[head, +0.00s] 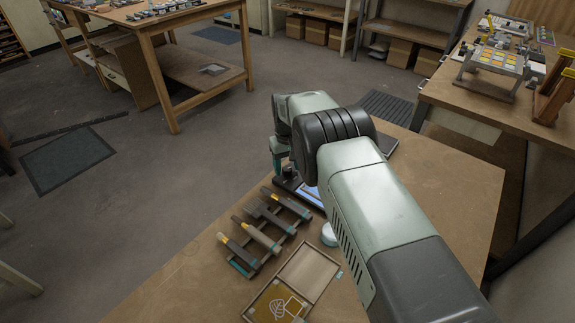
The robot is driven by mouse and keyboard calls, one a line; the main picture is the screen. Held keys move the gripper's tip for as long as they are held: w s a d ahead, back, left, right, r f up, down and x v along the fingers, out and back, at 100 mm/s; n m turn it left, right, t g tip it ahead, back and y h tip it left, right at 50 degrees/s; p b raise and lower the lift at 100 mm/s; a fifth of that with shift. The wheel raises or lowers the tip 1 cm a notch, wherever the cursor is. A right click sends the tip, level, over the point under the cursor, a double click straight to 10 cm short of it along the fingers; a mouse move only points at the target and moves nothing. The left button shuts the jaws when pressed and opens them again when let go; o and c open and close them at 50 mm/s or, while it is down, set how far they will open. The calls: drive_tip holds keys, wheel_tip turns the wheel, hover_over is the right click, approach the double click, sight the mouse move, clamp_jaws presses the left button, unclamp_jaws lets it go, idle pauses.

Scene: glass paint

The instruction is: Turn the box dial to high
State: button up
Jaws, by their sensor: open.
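My gripper (278,163) points down at the far left part of the near table, partly behind my own arm. Its jaws are open, and its fingertips are small and hard to make out. Just below and beside it is a dark flat box (290,186) with a bright bluish panel (314,196). My arm covers much of this box. A small dark knob-like shape (289,172) shows by the gripper and may be the dial. I cannot tell its setting or whether the gripper touches it.
A rack of several handled tools (262,232) stands left of the box. A two-part wooden tray (308,272) with a leaf drawing on yellow lies in front. A small round pale object (329,235) sits under my arm. The table's right side (455,190) is clear.

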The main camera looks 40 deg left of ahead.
drive_tip(key=shift+f, duration=0.1)
drive_tip(key=c, duration=1.1)
drive_tip(key=shift+o, duration=0.2)
drive_tip(key=shift+m, duration=0.3)
drive_tip(key=m, duration=1.1)
drive_tip(key=shift+m, duration=0.4)
drive_tip(key=m, duration=1.1)
drive_tip(key=shift+m, duration=0.4)
